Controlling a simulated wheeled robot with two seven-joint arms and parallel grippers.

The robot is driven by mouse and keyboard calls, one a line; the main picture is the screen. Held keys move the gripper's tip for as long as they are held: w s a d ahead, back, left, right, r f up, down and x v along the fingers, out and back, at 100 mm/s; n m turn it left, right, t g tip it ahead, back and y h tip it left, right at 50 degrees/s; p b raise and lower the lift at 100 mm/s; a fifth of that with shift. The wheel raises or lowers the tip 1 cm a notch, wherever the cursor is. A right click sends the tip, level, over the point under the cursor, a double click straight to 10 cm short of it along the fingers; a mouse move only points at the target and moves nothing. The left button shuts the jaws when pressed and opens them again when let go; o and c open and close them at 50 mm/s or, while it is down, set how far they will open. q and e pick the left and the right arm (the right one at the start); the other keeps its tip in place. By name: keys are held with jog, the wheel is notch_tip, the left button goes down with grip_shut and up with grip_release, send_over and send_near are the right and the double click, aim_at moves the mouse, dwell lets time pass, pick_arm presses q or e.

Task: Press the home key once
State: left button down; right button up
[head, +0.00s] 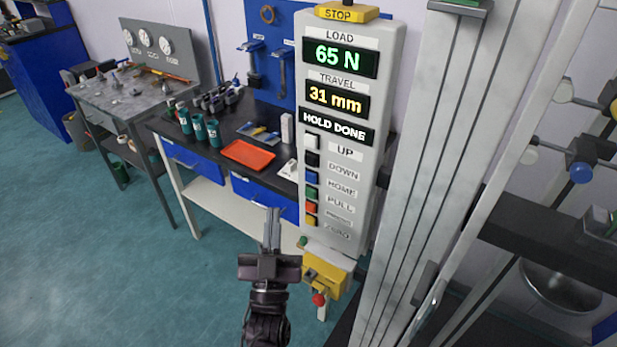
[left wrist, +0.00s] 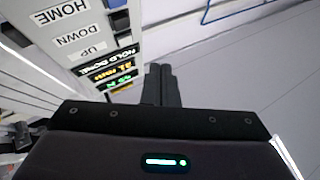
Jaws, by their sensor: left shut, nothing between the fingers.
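The grey control panel (head: 377,165) stands upright right of centre in the head view. A column of small coloured keys runs down its left side, beside the labels. The home key (head: 311,176) looks dark blue, third from the top, level with the HOME label (head: 342,189). My left gripper (head: 272,211) is shut and empty, left of and below the keys, apart from the panel. In the left wrist view its closed fingers (left wrist: 161,84) point past the panel's edge. My right gripper is not in view.
The display (head: 339,57) reads 65 N, 31 mm and HOLD DONE. A yellow STOP key (head: 346,13) tops the panel. A yellow box with a red knob (head: 319,299) sits below it. Metal columns (head: 437,130) rise at right. A bench with an orange tray (head: 248,154) stands behind.

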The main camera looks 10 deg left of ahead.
aim_at(310, 178)
pick_arm(q)
jog(key=shift+w, duration=0.1)
jog(key=w+d+b, duration=0.3)
jog(key=w, duration=0.5)
dwell(1.3)
jog(key=shift+w+b, duration=0.25)
jog(key=shift+b, duration=0.05)
dwell(0.7)
jog(key=shift+w+d, duration=0.15)
jog(key=shift+w, duration=0.1)
